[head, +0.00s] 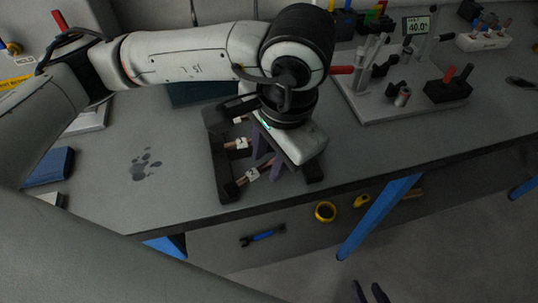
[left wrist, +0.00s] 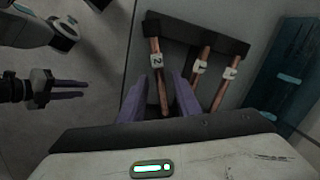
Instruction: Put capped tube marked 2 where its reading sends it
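A dark rack (head: 226,187) on the bench holds three copper tubes with white tags. The tube marked 2 (left wrist: 156,62) is the one nearest the bench's front edge; its tag also shows in the head view (head: 252,174). The other two tubes (left wrist: 199,68) (left wrist: 230,75) lie beside it, their marks hard to read. My left gripper (left wrist: 157,92) is open above the rack, its purple fingers on either side of tube 2 without visible contact. Its arm hides part of the rack in the head view. My right gripper (head: 370,291) is open and empty, off the bench front.
A fixture plate (head: 385,114) with posts and clamps stands at the back right, near a display (head: 417,25) reading 40.0. A black block (head: 447,91) has red and black pegs. Blue boxes lie left. The front-right bench is clear.

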